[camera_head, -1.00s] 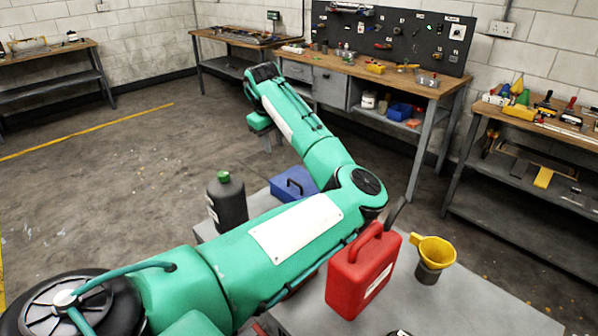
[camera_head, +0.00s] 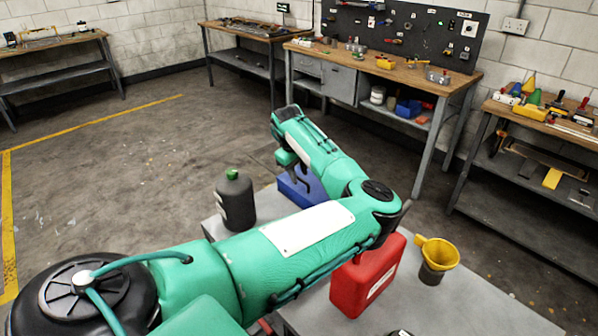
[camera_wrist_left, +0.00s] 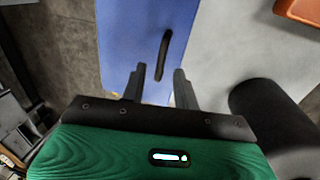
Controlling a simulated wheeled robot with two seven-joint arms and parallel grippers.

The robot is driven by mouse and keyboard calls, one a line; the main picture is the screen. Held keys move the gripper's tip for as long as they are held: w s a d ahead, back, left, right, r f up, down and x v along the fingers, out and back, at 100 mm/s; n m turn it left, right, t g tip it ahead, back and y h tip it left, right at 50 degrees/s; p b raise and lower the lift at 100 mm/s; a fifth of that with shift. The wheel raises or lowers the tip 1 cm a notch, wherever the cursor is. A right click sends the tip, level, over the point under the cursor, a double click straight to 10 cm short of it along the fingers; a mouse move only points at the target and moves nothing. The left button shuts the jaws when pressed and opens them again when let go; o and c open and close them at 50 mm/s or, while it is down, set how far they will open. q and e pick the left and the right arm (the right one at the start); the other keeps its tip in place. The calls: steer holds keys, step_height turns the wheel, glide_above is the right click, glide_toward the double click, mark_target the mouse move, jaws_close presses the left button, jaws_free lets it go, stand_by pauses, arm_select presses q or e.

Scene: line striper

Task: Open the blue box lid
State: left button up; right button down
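The blue box (camera_head: 291,191) stands at the far edge of the grey table, partly hidden behind my left arm in the head view. Its lid looks shut. In the left wrist view the blue box (camera_wrist_left: 130,32) shows from above with a black handle (camera_wrist_left: 163,54) on its lid. My left gripper (camera_wrist_left: 158,75) is open, its two fingers apart on either side of the handle's near end. I cannot tell how far above the lid the fingertips are. In the head view my left gripper (camera_head: 301,180) is over the box. My right gripper is not in view.
A dark bottle with a green cap (camera_head: 235,200) stands left of the box. A red canister (camera_head: 366,280) and a yellow funnel on a dark cup (camera_head: 437,258) stand on the grey table (camera_head: 480,305) to the right. Workbenches line the walls.

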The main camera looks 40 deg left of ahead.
arm_select(q)
steer(key=shift+w+f, duration=0.1)
steer(key=shift+f, duration=0.4)
steer(key=shift+c, duration=0.2)
jaws_close()
steer(key=shift+r, duration=0.15)
